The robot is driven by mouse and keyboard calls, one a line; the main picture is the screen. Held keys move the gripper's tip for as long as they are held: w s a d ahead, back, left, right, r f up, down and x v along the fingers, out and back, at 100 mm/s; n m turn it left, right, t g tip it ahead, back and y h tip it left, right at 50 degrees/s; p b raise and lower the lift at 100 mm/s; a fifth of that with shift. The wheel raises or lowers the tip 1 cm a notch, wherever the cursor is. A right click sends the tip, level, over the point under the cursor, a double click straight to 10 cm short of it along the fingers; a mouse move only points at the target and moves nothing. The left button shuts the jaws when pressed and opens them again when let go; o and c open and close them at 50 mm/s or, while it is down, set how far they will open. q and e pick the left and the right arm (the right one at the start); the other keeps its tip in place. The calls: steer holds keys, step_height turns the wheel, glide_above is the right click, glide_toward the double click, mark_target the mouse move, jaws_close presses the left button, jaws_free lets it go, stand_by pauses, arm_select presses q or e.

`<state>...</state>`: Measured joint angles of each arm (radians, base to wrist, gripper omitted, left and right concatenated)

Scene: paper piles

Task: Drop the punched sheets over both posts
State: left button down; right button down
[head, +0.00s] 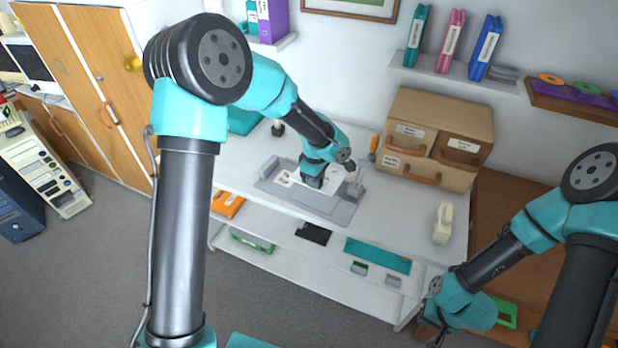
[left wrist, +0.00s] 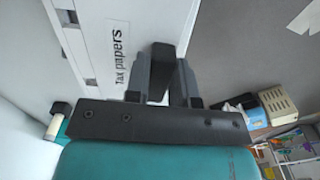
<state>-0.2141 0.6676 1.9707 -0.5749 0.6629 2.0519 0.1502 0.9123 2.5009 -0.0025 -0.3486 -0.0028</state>
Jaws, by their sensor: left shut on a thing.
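My left gripper (head: 313,182) is over a grey tray-like base (head: 325,206) on the white table. The posts and the punched holes cannot be made out. My right gripper (head: 436,310) is at the lower right, in front of the table; its fingers are unclear.
A brown drawer box (head: 437,130) stands at the table's back right. Binders (head: 451,40) stand on a wall shelf. A lower shelf holds a teal flat item (head: 378,255). The table between base and cream object is clear.

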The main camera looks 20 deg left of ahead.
mark_target(315, 203)
arm_select(q)
steer(key=shift+f, duration=4.1)
steer(key=shift+c, duration=1.4)
jaws_free()
steer(key=shift+r, duration=0.15)
steer(key=shift+r, duration=4.85)
steer(key=shift+r, duration=0.1)
